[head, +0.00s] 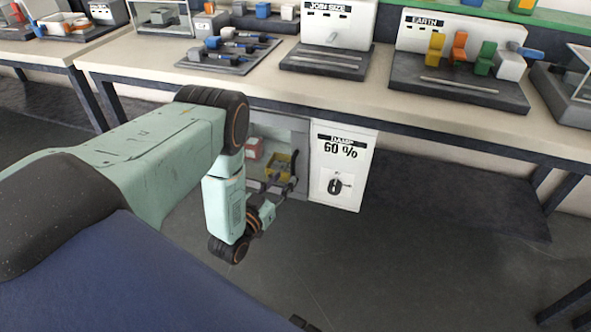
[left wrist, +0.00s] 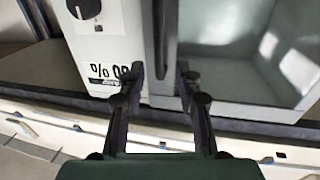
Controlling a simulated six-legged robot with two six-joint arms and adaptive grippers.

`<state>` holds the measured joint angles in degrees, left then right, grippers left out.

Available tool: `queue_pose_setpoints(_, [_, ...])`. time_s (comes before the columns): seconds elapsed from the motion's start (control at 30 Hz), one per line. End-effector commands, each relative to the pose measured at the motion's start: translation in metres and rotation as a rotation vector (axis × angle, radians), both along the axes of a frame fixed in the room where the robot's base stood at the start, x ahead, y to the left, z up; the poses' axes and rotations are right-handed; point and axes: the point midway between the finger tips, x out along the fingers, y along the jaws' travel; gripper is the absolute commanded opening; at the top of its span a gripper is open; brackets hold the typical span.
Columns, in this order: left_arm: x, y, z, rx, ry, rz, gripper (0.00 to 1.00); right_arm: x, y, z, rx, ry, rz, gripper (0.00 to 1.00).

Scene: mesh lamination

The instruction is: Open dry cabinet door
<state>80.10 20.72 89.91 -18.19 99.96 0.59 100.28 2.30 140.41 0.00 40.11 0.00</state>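The dry cabinet (head: 309,158) stands under the table, with a grey-framed front on its left and a white panel (head: 343,160) marked "DAMP 60 %" with a knob on its right. Through the front I see a yellow bin (head: 279,163) and a reddish box. My left gripper (head: 288,186) is low in front of the cabinet, near the panel seam. In the left wrist view, which is upside down, the left gripper (left wrist: 161,88) has its fingers apart, with a dark upright bar (left wrist: 159,40), apparently the door handle, between them. I cannot tell contact. My right gripper is out of view.
The long table (head: 400,108) runs above the cabinet, carrying a "JOIN SIZE" station (head: 333,40), an "EARTH" station (head: 455,75) with coloured pieces, and a tool tray (head: 228,56). The table's front edge overhangs my arm's area. The dark floor (head: 420,260) in front is clear.

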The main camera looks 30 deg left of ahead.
Motion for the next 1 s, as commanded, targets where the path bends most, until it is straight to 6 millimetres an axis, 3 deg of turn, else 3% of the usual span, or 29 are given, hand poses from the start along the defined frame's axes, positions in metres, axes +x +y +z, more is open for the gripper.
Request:
queue_pose_setpoints(0.2, [0.037, 0.001, -0.002, 0.001, -0.003, -0.001, 0.34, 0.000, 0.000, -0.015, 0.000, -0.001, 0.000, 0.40])
queue_pose_setpoints(0.4, [0.058, 0.001, -0.001, 0.000, 0.000, -0.003, 0.34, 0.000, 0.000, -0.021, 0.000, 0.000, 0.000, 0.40])
queue_pose_setpoints(0.73, [0.064, 0.000, 0.000, 0.000, 0.002, -0.004, 0.34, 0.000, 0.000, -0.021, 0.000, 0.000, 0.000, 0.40])
queue_pose_setpoints(1.0, [0.063, 0.000, -0.001, 0.000, 0.003, -0.004, 0.12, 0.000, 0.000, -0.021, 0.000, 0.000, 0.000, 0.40])
